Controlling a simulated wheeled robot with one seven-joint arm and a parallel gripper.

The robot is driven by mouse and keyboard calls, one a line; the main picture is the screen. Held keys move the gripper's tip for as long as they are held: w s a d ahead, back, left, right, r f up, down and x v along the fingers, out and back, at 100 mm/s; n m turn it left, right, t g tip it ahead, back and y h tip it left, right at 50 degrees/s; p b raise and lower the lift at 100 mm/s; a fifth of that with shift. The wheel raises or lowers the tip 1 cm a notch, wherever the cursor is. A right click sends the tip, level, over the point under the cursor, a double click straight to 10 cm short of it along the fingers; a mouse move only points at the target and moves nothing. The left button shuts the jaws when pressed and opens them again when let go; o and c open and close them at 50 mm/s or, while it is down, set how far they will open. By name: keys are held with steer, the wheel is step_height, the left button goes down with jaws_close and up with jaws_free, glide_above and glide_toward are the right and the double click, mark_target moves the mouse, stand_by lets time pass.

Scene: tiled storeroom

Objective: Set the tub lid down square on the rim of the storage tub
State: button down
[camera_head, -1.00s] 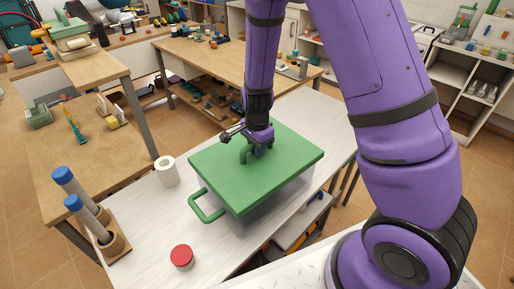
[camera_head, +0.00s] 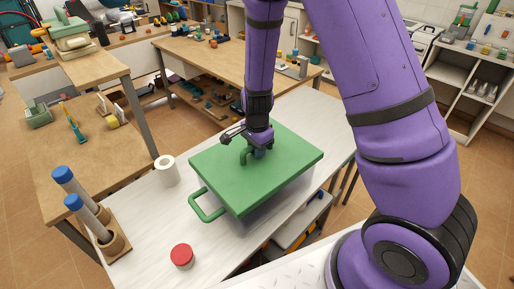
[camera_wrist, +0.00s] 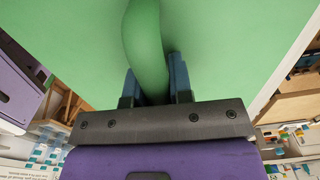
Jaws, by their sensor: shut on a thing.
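The green tub lid (camera_head: 270,182) lies flat above the white table, with a raised handle in its middle. The storage tub (camera_head: 272,208) shows only as a pale translucent wall under the lid's front edge. A green loop handle (camera_head: 207,207) sticks out at the front left. My gripper (camera_head: 254,154) is shut on the lid's middle handle. In the wrist view my gripper's blue fingertips (camera_wrist: 157,82) stand either side of the green handle (camera_wrist: 146,45). The lid hides most of the tub and its rim, so I cannot tell whether the lid touches the rim all round.
On the white table (camera_head: 150,228), a white paper roll (camera_head: 166,171) stands left of the lid and a red-lidded jar (camera_head: 182,256) stands in front. A wooden holder with blue-capped tubes (camera_head: 110,243) is at the left. The table behind the lid is clear.

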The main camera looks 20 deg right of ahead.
steer(key=shift+f, duration=1)
steer(key=c, duration=0.9)
jaws_free()
steer(key=shift+c, duration=0.2)
steer(key=shift+r, duration=0.15)
step_height(320, 180, up, 10)
steer(key=shift+r, duration=0.25)
